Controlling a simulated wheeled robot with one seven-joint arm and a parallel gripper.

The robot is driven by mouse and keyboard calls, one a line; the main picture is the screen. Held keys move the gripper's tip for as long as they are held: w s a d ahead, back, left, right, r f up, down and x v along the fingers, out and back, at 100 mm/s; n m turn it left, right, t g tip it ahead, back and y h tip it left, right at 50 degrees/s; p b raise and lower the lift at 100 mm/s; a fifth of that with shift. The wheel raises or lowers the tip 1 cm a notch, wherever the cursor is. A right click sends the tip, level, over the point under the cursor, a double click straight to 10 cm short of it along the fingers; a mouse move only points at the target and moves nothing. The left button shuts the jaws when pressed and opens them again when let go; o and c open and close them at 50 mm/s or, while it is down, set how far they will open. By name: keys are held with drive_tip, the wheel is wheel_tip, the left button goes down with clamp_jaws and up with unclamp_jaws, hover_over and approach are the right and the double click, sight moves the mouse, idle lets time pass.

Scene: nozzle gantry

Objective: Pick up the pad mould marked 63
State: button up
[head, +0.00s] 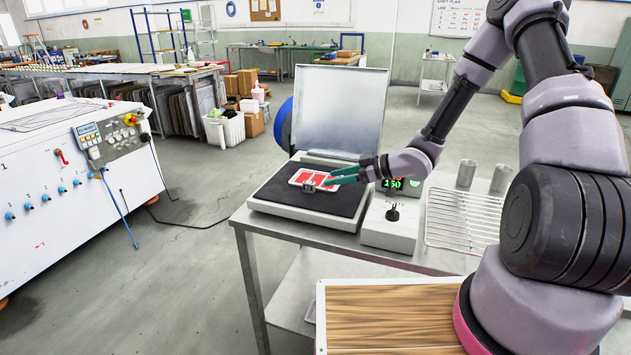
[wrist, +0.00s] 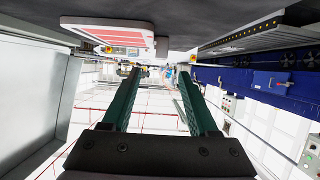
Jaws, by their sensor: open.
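A flat white piece with red panels (head: 315,180), perhaps the pad mould, lies on the black bed (head: 290,194) of a small press with its lid raised. A small grey block sits at its front edge. No number 63 can be read on it. My gripper (head: 335,176) reaches in from the right, with teal fingers at the right end of the piece. In the wrist view the white and red piece (wrist: 108,34) is at the top left, beyond the fingertips. My gripper (wrist: 159,74) is open there, with nothing between its fingers.
The raised metal lid (head: 340,110) stands behind the bed. A control box (head: 395,222) with a green display and black knob is to its right. Further right are a wire rack (head: 462,220) and two metal cups (head: 466,173). A wooden-topped surface (head: 390,315) is in front.

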sight(311, 182)
drive_tip(key=x, duration=0.2)
drive_tip(key=shift+w+a+f, duration=0.2)
drive_tip(key=shift+a, duration=0.05)
drive_tip(key=x, duration=0.5)
drive_tip(key=shift+s, duration=0.15)
clamp_jaws()
drive_tip(key=shift+r, duration=0.1)
idle(0.9)
